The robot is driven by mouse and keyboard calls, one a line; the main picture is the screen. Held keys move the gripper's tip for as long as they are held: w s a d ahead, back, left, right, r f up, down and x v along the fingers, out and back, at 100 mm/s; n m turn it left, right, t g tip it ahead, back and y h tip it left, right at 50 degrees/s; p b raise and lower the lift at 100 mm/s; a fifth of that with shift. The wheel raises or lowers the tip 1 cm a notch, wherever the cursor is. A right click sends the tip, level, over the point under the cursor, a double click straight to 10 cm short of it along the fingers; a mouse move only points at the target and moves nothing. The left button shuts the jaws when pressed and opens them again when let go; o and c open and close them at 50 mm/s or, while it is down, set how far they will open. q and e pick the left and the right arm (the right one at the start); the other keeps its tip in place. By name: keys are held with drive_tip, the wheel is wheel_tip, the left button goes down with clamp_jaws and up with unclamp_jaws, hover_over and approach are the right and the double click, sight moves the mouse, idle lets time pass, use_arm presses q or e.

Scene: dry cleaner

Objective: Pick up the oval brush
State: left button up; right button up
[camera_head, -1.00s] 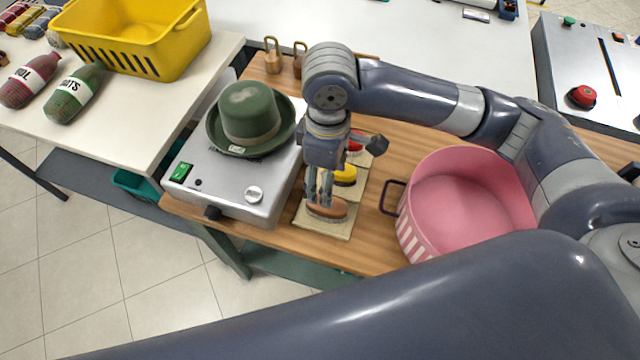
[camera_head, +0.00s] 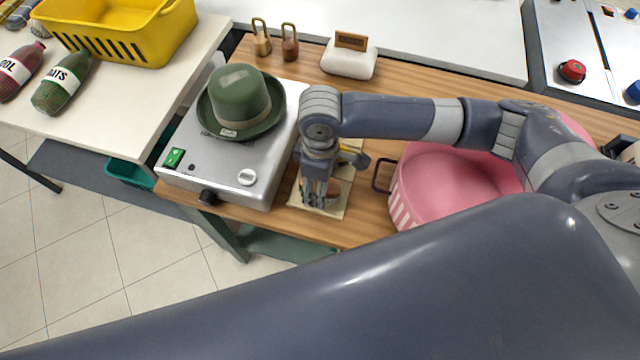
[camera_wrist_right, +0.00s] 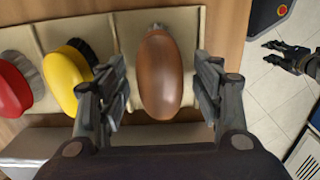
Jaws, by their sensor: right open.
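The oval brush (camera_wrist_right: 160,75) is a brown wooden oval with a short stub at its top. It lies on a beige cloth strip (camera_wrist_right: 213,20) in the right wrist view. My right gripper (camera_wrist_right: 160,98) is open, with one finger on each side of the brush and visible gaps between. In the head view my right gripper (camera_head: 320,204) points down over the brush (camera_head: 334,187) and hides most of it. My left gripper (camera_wrist_right: 272,56) shows at the right of the wrist view, over the floor, its fingers apart and empty.
A yellow brush (camera_wrist_right: 69,73) and a red brush (camera_wrist_right: 13,85) lie beside the oval one. A grey appliance (camera_head: 222,170) with a green hat (camera_head: 240,98) stands left of the gripper. A pink round box (camera_head: 440,185) stands to the right on the wooden table (camera_head: 365,225).

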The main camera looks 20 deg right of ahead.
drive_tip(key=shift+c, duration=1.1)
drive_tip(key=c, duration=1)
use_arm(q)
drive_tip(key=shift+s+a+f, duration=0.1)
drive_tip(key=shift+s, duration=0.95)
use_arm(e)
drive_tip(key=shift+o, duration=0.2)
drive_tip(key=shift+w+r, duration=0.1)
drive_tip(key=shift+r, duration=0.35)
drive_tip(key=r, duration=0.2)
drive_tip(key=shift+s+a+r+b, duration=0.3)
drive_tip(key=shift+r+b, duration=0.05)
drive_tip(key=shift+b, duration=0.05)
use_arm(q)
drive_tip(key=shift+w+f+b, duration=0.2)
drive_tip(key=shift+f+b, duration=0.15)
drive_tip(key=shift+f, duration=0.15)
drive_tip(key=shift+w+f+b, duration=0.15)
drive_tip(key=shift+f+b, duration=0.15)
drive_tip(key=shift+f, duration=0.2)
use_arm(e)
drive_tip(key=s+a+r, duration=0.1)
drive_tip(key=s+a, duration=0.8)
drive_tip(key=s, duration=0.3)
drive_tip(key=shift+s+r, duration=0.2)
drive_tip(key=shift+r, duration=0.05)
